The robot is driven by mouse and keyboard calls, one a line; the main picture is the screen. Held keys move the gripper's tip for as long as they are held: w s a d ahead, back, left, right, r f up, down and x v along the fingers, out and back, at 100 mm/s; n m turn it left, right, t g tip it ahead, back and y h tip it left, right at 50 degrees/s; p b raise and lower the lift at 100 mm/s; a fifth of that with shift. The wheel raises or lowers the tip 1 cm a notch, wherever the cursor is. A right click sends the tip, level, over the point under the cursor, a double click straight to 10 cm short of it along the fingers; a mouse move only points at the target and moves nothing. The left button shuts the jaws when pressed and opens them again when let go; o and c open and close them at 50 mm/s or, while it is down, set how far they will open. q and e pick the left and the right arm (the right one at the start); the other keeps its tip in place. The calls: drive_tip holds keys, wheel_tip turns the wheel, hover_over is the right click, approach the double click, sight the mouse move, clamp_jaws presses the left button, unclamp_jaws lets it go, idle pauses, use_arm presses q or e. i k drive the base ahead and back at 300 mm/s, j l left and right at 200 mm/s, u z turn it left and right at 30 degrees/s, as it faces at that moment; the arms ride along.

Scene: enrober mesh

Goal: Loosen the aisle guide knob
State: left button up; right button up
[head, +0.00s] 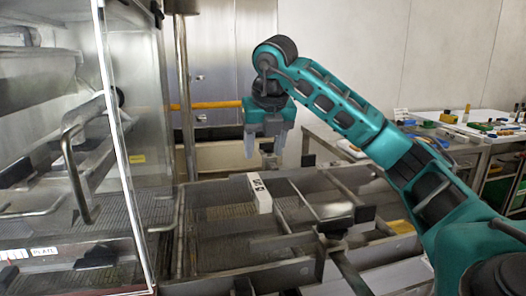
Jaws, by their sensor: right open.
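My right gripper (265,146) hangs above the far side of the mesh conveyor (215,240), fingers pointing down. Its two pale fingertips are apart with nothing seen between them. A dark, flat-topped clamp or knob (334,228) sits nearer, on the metal guide rails (302,200) to the right. I cannot tell which of these is the aisle guide knob. My left gripper is not in view.
A white block with dark marks (261,193) stands on the mesh. The enrober's cabinet with a clear door (110,130) and bar handle (68,160) fills the left. A workbench (465,145) with several small items stands at the back right. A yellow bar (215,104) runs behind.

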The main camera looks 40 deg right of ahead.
sight(334, 229)
drive_tip(key=k, duration=1)
